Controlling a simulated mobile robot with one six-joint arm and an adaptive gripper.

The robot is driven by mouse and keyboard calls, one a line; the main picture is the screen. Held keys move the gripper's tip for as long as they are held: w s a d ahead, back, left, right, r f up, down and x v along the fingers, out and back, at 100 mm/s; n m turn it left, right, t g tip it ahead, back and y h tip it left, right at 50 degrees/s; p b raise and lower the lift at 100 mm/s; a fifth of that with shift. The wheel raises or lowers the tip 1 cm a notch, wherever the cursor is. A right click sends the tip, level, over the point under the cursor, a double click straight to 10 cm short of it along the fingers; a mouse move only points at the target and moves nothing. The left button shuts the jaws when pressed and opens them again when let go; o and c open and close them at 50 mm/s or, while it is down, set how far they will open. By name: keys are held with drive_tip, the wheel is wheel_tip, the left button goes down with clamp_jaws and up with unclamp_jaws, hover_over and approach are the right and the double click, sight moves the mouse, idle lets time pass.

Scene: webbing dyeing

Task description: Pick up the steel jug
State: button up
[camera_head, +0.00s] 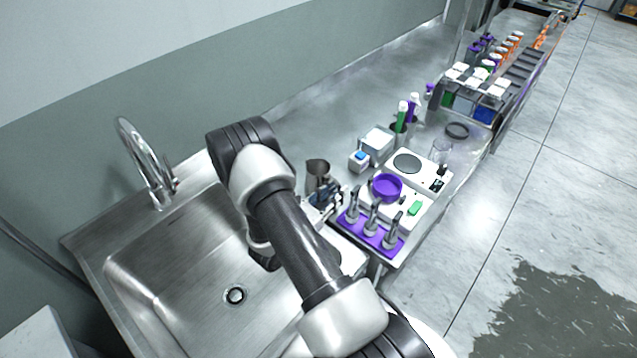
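The steel jug (317,171) stands on the steel counter just right of the sink, behind my arm. Its upper part and dark opening show; its lower part is partly hidden by my gripper and arm. My gripper (328,196) is at the jug's near right side, very close to it. The fingers are small and partly covered, so I cannot tell whether they are open, shut or touching the jug.
A sink (190,270) with a tap (150,165) lies left. Right of the jug are a purple tray with several metal-topped tools (376,238), a purple bowl (386,187), a scale (408,163) and a white box (377,141). Racks of bottles (478,85) stand farther back.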

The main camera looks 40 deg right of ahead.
drive_tip(key=shift+c, duration=0.3)
clamp_jaws()
drive_tip(key=shift+s, duration=0.1)
idle(0.4)
wheel_tip(320, 180, up, 20)
drive_tip(key=p, duration=0.5)
idle(0.7)
